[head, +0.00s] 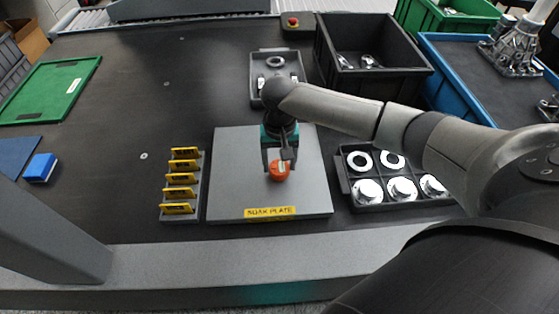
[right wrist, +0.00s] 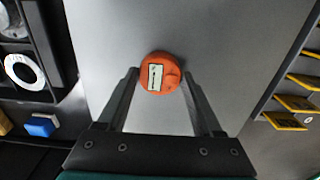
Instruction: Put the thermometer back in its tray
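The thermometer appears to be the round orange puck (head: 279,170) with a small pale display, lying on the grey soak plate (head: 235,165). It also shows in the right wrist view (right wrist: 172,85). My right gripper (head: 279,155) is over the plate, pointing down at the puck. In the right wrist view its two fingers (right wrist: 159,75) are apart, one on each side of the puck, with narrow gaps showing. A dark parts tray (head: 342,190) with white rings and silver round parts is right of the plate. A smaller grey tray (head: 256,97) stands behind the plate. Which tray is the thermometer's is unclear.
A rack with yellow plates (head: 181,217) stands left of the plate. A black bin (head: 395,85), a blue tray (head: 450,75) and a green bin (head: 425,14) are at the back right. A green tray (head: 45,92) and blue block (head: 40,167) are left. The left-middle table is clear.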

